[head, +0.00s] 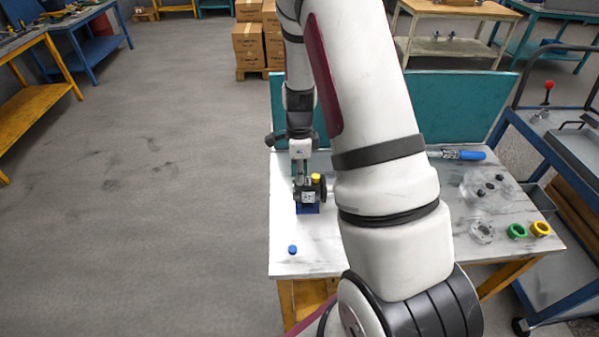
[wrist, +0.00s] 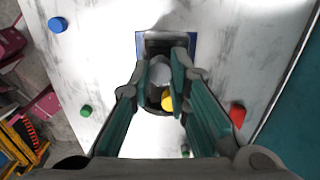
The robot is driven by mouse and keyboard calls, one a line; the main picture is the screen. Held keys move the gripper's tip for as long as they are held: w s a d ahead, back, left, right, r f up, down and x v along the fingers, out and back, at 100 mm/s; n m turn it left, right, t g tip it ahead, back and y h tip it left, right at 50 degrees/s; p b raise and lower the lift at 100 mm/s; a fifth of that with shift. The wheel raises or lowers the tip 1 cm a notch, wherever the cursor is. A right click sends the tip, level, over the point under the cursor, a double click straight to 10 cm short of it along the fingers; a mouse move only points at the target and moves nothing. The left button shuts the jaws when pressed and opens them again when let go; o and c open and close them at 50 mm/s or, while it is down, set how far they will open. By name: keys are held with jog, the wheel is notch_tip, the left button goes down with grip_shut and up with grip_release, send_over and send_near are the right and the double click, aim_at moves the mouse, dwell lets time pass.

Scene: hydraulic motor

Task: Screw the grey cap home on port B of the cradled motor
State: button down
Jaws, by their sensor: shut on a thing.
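The dark motor (head: 312,192) sits in a blue cradle (head: 308,210) on the workbench. In the wrist view, the blue cradle (wrist: 141,42) shows behind the fingertips. My gripper (head: 300,170) points down over the left part of the motor. In the wrist view, my gripper's (wrist: 161,66) teal fingers are shut on the round grey cap (wrist: 160,74), one on each side. A yellow cap (wrist: 167,102) is on the motor beside it and also shows in the head view (head: 316,178). The port under the grey cap is hidden, so I cannot tell how the cap is seated.
A blue cap (head: 292,249) lies on the bench's front left. The wrist view shows a green cap (wrist: 86,111) and a red piece (wrist: 237,115). A blue-handled tool (head: 462,155), a clear plate (head: 490,188) and green (head: 516,231) and yellow (head: 540,229) rings lie right.

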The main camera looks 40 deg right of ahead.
jog(key=shift+f, duration=0.45)
dwell(0.6)
jog(key=shift+m+b, duration=0.45)
jog(key=shift+m, duration=0.55)
jog(key=c, duration=1.7)
grip_release()
jog(key=shift+r, duration=0.2)
jog(key=shift+r, duration=0.4)
jog(key=n+p, duration=0.1)
jog(key=n, duration=0.4)
jog(key=shift+n, duration=0.4)
jog(key=n, duration=0.4)
jog(key=shift+n+p, duration=0.3)
jog(key=shift+n, duration=0.1)
